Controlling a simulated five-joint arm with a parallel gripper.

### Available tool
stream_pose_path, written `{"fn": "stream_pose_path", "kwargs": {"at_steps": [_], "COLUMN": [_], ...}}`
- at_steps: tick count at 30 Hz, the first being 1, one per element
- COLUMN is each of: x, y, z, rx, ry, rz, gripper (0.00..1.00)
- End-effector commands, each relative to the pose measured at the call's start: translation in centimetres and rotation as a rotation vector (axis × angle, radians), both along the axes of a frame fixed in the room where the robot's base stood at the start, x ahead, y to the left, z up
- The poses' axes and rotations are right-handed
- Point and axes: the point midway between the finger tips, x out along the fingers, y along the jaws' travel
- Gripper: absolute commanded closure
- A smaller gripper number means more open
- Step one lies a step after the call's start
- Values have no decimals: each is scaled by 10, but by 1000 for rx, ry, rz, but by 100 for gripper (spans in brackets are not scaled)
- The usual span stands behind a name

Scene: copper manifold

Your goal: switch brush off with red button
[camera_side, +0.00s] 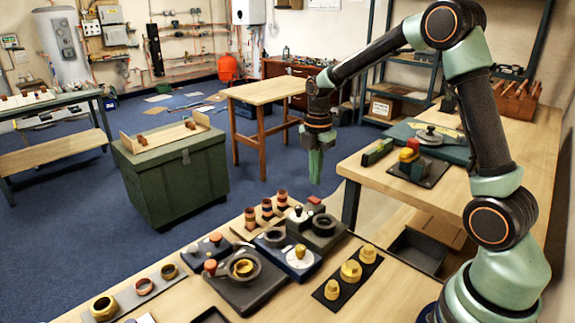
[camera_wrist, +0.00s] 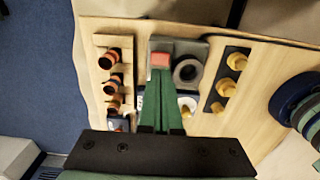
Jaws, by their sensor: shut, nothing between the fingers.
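A red button (camera_side: 315,200) stands on the back part of a dark grey unit with a round dark ring (camera_side: 323,224) in the side view. In the wrist view the red button (camera_wrist: 160,61) sits beside the round dark opening (camera_wrist: 187,72) of the grey unit. I take this unit for the brush, but I cannot see bristles or whether it is running. My gripper (camera_side: 315,180) hangs pointing down above the bench near the button, shut and empty. In the wrist view its green fingertips (camera_wrist: 161,84) lie just below the red button in the picture; the height gap is unclear there.
Copper fittings (camera_side: 267,208) stand on a wooden strip left of the unit. A black strip with brass fittings (camera_side: 350,271) lies to its right. A blue unit with a white dial (camera_side: 299,257) and a grey unit with a ring (camera_side: 243,267) stand close in front.

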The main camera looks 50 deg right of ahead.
Motion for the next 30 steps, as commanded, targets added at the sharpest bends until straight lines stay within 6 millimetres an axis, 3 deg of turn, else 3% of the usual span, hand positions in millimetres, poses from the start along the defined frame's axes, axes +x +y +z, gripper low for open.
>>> {"fn": "stream_pose_path", "kwargs": {"at_steps": [3,9,23,30], "x": [-1,0,0,-1], "y": [0,0,0,0], "z": [-21,-42,-48,-70], "rx": [1,0,0,1], "ry": [5,2,0,2], "rz": [0,0,0,0], "gripper": [100,100,100,100]}}
